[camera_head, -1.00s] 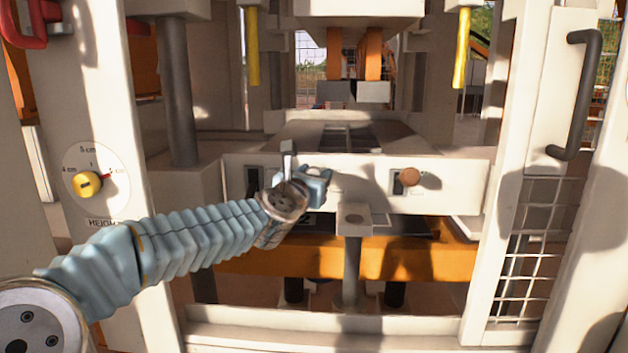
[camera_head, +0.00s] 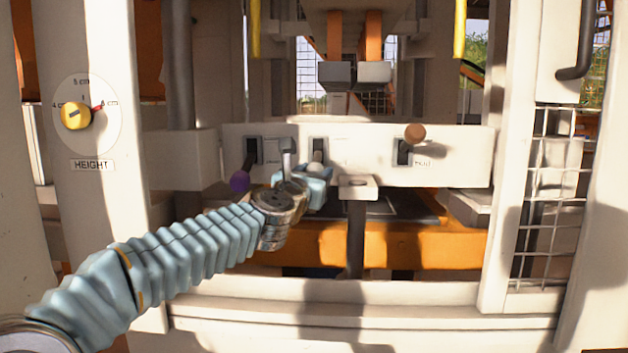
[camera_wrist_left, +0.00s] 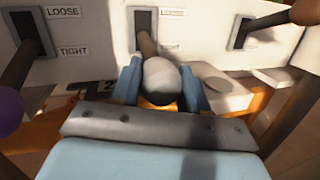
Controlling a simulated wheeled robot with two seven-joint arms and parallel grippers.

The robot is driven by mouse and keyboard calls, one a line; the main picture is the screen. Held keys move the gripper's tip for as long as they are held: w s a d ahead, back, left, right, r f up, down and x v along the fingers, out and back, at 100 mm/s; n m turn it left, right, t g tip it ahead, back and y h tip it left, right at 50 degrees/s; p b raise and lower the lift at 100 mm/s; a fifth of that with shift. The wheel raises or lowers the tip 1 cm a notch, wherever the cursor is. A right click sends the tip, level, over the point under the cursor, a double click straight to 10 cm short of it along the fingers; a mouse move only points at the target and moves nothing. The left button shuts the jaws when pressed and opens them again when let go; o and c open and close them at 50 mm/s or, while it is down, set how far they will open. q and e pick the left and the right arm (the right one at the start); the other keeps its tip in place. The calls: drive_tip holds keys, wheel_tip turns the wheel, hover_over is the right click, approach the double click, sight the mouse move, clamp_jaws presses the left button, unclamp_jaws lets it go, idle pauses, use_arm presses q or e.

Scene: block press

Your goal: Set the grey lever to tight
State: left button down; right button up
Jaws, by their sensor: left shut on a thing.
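The grey lever has a light grey knob (camera_wrist_left: 168,80) on a shaft that comes out of the middle slot. The knob also shows in the head view (camera_head: 314,168), low at the slot. My left gripper (camera_wrist_left: 160,86) is shut on this knob, one blue finger on each side. In the head view the gripper (camera_head: 318,180) is in front of the white panel (camera_head: 365,157). My right gripper is not in view.
A purple-knobbed lever (camera_head: 239,181) stands close to the left, its slot marked LOOSE above and TIGHT below. A brown-knobbed lever (camera_head: 414,133) is to the right, knob raised. A yellow HEIGHT dial (camera_head: 76,115) is on the left post. A wire mesh (camera_head: 545,205) is right.

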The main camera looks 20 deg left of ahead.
use_arm(q)
drive_tip(key=shift+w+f+b, duration=0.2)
drive_tip(key=shift+f+b, duration=0.2)
drive_tip(key=shift+f, duration=0.2)
drive_tip(key=shift+w+f+b, duration=0.15)
drive_tip(key=shift+f+b, duration=0.25)
drive_tip(key=shift+f, duration=0.15)
drive_tip(key=c, duration=0.6)
unclamp_jaws()
